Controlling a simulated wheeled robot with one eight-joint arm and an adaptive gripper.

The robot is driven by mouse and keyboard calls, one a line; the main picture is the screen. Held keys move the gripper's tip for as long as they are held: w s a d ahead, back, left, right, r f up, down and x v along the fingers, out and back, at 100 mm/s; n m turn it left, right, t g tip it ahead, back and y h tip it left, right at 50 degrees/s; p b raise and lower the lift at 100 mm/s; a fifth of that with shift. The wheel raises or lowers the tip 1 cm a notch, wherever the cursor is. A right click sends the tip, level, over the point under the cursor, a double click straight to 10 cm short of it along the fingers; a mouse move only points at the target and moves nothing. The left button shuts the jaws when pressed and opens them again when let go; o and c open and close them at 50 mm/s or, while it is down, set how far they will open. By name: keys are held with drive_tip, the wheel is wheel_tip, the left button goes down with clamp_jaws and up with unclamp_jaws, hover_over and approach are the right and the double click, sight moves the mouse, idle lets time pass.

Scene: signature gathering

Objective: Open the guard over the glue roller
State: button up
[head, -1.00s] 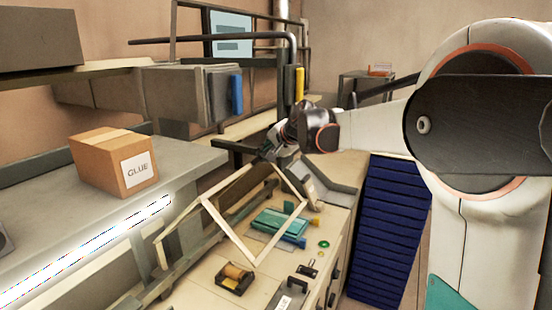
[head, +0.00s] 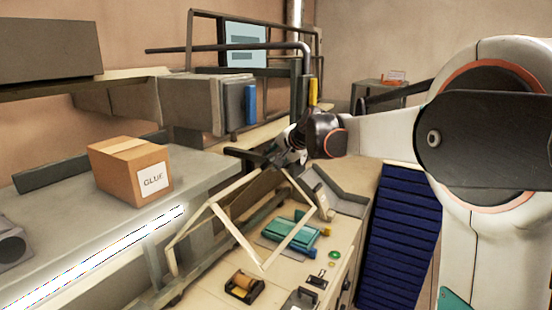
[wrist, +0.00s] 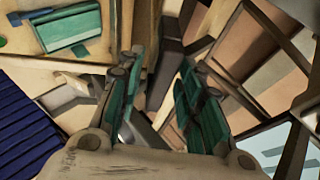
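A pale, thin-barred frame (head: 238,237), which looks like the guard, stands tilted over the left part of the cream bench (head: 215,290). I cannot make out a glue roller under it. My gripper (head: 296,152) is beyond the frame's far upper end, beside a dark upright structure; any contact is too small to tell. In the wrist view my gripper (wrist: 160,75) has its two teal-padded fingers spread apart, with a dark grey post or bar showing in the gap behind them. Nothing is clearly held.
A GLUE carton (head: 130,172) sits on the grey counter at left. A dark bent pipe (head: 230,47) crosses above. Blue ribbed panel (head: 400,230) stands at right.

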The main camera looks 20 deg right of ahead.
drive_tip(key=v, duration=1.2)
drive_tip(key=shift+s, duration=0.15)
